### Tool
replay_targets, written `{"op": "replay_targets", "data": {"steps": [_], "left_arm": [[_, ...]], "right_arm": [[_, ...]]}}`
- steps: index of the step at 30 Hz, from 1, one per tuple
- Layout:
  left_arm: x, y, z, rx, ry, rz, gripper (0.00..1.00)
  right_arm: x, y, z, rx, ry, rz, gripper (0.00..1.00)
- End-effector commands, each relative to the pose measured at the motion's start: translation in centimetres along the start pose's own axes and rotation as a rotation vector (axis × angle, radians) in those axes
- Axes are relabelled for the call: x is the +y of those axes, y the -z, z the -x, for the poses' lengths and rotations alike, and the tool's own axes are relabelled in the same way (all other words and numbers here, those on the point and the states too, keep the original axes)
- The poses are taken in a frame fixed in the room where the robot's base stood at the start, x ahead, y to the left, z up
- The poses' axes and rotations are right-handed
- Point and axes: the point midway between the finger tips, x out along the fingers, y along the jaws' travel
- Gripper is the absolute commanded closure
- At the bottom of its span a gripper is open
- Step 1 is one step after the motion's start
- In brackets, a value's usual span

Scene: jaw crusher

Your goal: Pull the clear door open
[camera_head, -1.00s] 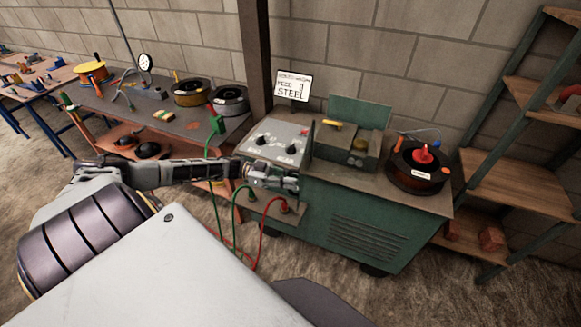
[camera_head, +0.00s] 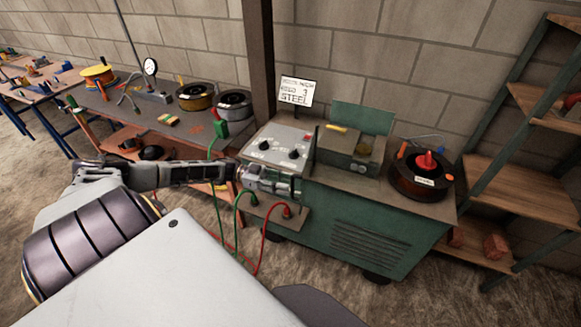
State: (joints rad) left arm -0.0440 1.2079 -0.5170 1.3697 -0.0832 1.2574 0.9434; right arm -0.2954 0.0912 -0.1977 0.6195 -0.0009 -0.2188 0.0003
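A green machine (camera_head: 375,235) with a grey sloped control panel (camera_head: 280,140) stands in the middle of the head view. I cannot make out a clear door with certainty; any see-through panel at the machine's front is too faint or hidden behind my gripper. My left gripper (camera_head: 285,184) is at the lower front edge of the control panel, just above the cable sockets. Its fingers point right. They are small and dark against the machine, so I cannot tell whether they are open or touching anything. My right gripper is not in view.
Green and red cables (camera_head: 262,240) hang below my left gripper. A wire spool (camera_head: 405,185) and a steel sign (camera_head: 296,91) are on the machine. A post (camera_head: 258,60) rises behind. A workbench (camera_head: 120,112) stands left, a shelf (camera_head: 520,185) right.

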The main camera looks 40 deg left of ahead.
Motion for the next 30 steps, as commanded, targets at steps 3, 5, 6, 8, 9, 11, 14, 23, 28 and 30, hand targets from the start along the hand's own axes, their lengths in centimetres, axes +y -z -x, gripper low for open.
{"op": "replay_targets", "data": {"steps": [3, 5, 6, 8, 9, 11, 14, 23, 28, 30], "left_arm": [[-0.1, 0.0, 1.8, -0.002, 0.002, -0.001, 0.66], [-0.1, 0.0, 2.8, -0.003, 0.002, 0.000, 0.66], [-0.1, 0.0, 3.4, -0.003, 0.002, 0.000, 0.66], [-0.1, 0.0, 4.3, -0.002, 0.002, 0.000, 0.66], [-0.1, 0.0, 4.9, -0.002, 0.003, 0.000, 0.66], [-0.1, 0.0, 5.7, -0.001, 0.003, 0.000, 0.66], [-0.1, 0.0, 6.9, 0.000, 0.002, 0.000, 0.66], [-0.1, 0.0, 8.8, 0.001, 0.001, -0.001, 0.66], [-0.1, 0.0, 8.8, 0.001, 0.001, -0.001, 0.66], [-0.1, 0.0, 8.8, 0.001, 0.001, -0.001, 0.66]], "right_arm": [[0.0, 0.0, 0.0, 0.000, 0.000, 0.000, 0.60], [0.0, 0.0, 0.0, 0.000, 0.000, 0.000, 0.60], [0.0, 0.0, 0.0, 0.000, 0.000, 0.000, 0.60], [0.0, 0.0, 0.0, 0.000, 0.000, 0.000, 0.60], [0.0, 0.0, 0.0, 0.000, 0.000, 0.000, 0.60], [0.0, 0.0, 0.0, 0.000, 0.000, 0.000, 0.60], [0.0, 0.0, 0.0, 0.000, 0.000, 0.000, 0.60], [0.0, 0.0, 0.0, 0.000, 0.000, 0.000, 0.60], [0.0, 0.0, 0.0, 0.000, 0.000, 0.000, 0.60], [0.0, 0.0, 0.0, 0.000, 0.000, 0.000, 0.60]]}}
